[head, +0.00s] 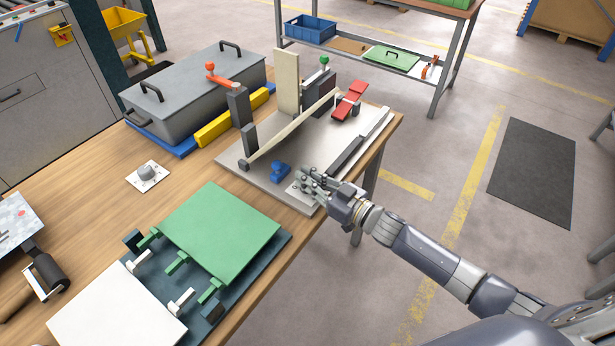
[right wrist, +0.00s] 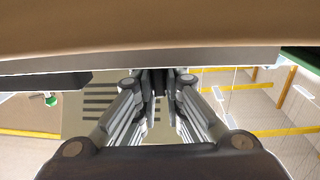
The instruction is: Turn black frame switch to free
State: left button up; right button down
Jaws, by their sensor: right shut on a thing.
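My right gripper (head: 312,186) reaches in from the right over the front right part of the grey bender base plate (head: 262,174). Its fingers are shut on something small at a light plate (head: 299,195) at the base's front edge. The fingers hide most of what they hold, so I cannot tell the black frame switch or its setting. In the right wrist view the fingers (right wrist: 160,82) come together around a dark piece under a broad brown and grey edge. A black bar (head: 346,153) lies along the base just beyond the gripper. My left gripper is not in view.
A blue knob (head: 281,172), a tilted beige strip (head: 290,130) and a red clamp piece (head: 350,101) are on the bender. A green panel (head: 220,235) lies on the table's near part. A grey lidded box (head: 190,95) stands behind.

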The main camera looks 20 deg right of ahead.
jog(key=n+g+y+b, duration=0.1)
jog(key=y, duration=0.1)
jog(key=n+g+y+b, duration=0.2)
jog(key=shift+w+d+f, duration=0.1)
jog(key=shift+w+f, duration=0.05)
jog(key=shift+n+g+y+b, duration=1.05)
jog(key=shift+n+g, duration=0.25)
jog(key=shift+g, duration=0.3)
jog(key=shift+r, duration=0.2)
jog(key=c, duration=1.7)
grip_release()
